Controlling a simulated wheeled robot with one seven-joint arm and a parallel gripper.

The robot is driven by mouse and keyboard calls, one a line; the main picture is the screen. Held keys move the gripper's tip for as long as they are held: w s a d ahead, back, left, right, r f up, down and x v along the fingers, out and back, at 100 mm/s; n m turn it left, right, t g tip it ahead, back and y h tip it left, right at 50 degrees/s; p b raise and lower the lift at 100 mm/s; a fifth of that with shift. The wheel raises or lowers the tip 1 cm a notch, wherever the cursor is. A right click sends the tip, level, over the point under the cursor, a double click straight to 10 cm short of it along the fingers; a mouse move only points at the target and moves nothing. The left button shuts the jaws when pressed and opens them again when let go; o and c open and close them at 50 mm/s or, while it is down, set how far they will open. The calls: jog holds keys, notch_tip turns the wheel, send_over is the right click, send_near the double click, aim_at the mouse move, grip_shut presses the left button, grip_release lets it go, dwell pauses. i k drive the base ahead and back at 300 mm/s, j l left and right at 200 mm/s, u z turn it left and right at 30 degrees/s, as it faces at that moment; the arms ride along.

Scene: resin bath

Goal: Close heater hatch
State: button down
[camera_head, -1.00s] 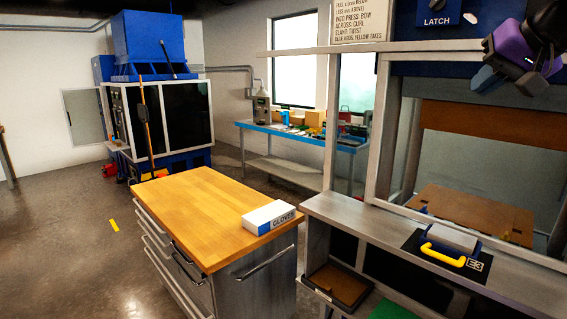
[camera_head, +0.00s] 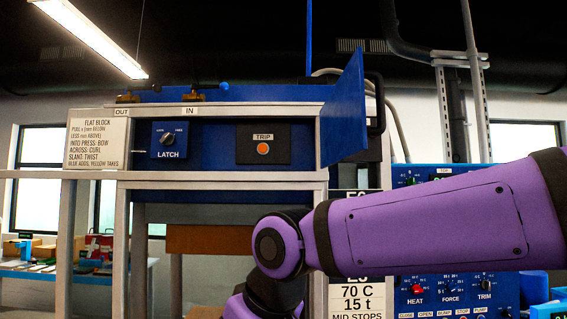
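A blue panel (camera_head: 345,108) stands out at an angle from the right end of the blue heater cabinet (camera_head: 212,145). It looks like the heater hatch, standing open, though no label on it confirms this. It carries a dark handle (camera_head: 376,103) on its right side. My purple arm comes in from the right, below the panel, and bends down at a joint near the picture's middle. My gripper is not visible; the arm beyond that joint leaves the bottom edge. The arm looks apart from the panel.
A LATCH knob (camera_head: 168,140) and a TRIP panel (camera_head: 263,145) are on the cabinet front. A pale frame post (camera_head: 121,240) stands at left. A blue control panel (camera_head: 442,296) with HEAT, FORCE and TRIM knobs lies behind my arm. Brass fittings sit on the cabinet top.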

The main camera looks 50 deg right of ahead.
aim_at(344, 132)
jog(key=k+l, duration=0.1)
jog(key=l, duration=0.75)
jog(key=k+l+z, duration=0.15)
jog(key=l, duration=0.65)
jog(key=i, duration=0.05)
